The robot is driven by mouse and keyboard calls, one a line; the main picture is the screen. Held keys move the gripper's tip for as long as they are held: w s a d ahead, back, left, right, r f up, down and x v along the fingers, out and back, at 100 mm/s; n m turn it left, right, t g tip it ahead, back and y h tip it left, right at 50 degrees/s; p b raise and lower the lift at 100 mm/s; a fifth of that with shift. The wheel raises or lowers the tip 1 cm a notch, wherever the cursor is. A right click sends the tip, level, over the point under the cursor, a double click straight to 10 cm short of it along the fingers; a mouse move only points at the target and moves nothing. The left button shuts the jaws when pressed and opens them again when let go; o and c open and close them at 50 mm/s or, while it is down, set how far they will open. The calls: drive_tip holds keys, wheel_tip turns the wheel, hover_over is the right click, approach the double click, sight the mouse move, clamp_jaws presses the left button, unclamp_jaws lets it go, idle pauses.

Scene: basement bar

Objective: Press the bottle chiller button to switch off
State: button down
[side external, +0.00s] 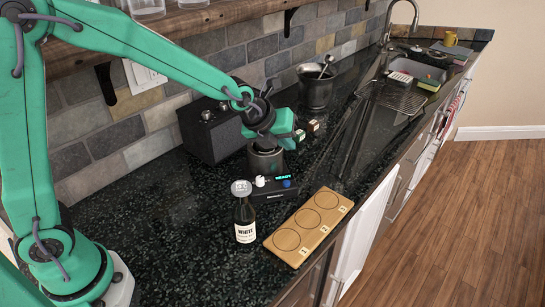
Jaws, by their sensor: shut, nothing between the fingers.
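The bottle chiller (272,190) is a low black unit on the dark stone counter, with a dark cylinder (266,163) rising at its back. Its front has a small lit teal display, a white knob (260,181) and a blue round button (287,183). My green gripper (290,135) is above and behind the front panel, over the cylinder's top. It hides part of the cylinder's rim. It is shut and empty, apart from the button. Whether it touches the cylinder cannot be told from this angle.
A dark bottle with a white label (245,232) stands just left of the chiller. A wooden board with three circles (308,226) lies at the counter's front edge. A black speaker-like box (208,135), small boxes (313,126) and a dark bucket (316,88) stand behind.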

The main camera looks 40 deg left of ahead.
sight(285, 183)
drive_tip(key=shift+f, duration=4.4)
drive_tip(key=shift+d+f, duration=0.1)
drive_tip(key=shift+f, duration=0.75)
drive_tip(key=shift+r, duration=0.85)
idle(0.3)
drive_tip(key=shift+r, duration=2.5)
